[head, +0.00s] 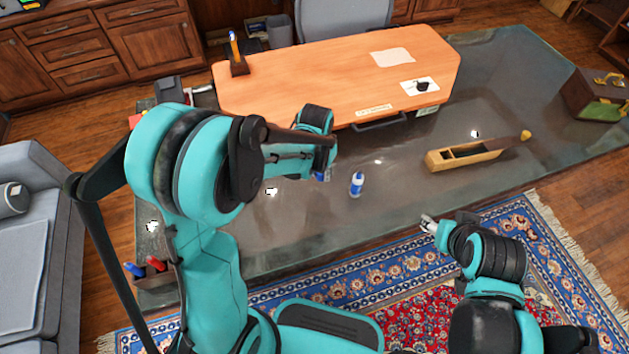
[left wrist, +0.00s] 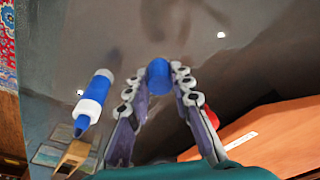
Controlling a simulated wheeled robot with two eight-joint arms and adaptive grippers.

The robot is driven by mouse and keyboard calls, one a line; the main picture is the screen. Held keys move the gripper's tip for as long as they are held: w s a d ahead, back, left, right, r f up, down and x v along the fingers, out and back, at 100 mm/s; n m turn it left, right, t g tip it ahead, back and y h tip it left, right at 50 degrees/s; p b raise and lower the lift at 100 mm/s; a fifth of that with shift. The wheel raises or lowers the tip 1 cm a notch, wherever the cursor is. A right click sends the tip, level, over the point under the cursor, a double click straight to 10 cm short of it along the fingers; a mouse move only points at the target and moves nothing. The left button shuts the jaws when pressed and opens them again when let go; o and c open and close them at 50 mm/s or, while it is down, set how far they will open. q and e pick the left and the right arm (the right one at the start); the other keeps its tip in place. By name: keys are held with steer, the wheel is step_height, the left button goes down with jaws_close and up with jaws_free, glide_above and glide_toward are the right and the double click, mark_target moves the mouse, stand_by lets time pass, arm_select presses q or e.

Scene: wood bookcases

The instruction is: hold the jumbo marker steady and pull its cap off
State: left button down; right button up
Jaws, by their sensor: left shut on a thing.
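In the head view my left arm partly hides the cap. My right gripper (head: 428,223) is near the front edge, right of the marker and touching nothing I can see; its opening is unclear.
A wooden block with a long slot (head: 465,154) lies to the right. A dark holder with red and blue pens (head: 158,277) is at the lower left. A raised orange wood desk top (head: 320,75) bounds the back. The tabletop around the marker is clear.

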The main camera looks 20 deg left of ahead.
mark_target(315, 183)
arm_select(q)
steer(key=shift+w+a+f+b, duration=0.15)
steer(key=shift+w+a+f, duration=0.1)
steer(key=shift+a+f, duration=0.3)
steer(key=shift+w+a+f+b, duration=0.2)
steer(key=shift+a+f, duration=0.1)
steer(key=shift+a, duration=0.3)
steer(key=shift+f+b, duration=0.85)
steer(key=shift+f, duration=1)
steer(key=shift+f, duration=0.2)
steer(key=c, duration=1.3)
jaws_free()
steer(key=shift+c, duration=0.2)
steer(key=shift+r, duration=0.1)
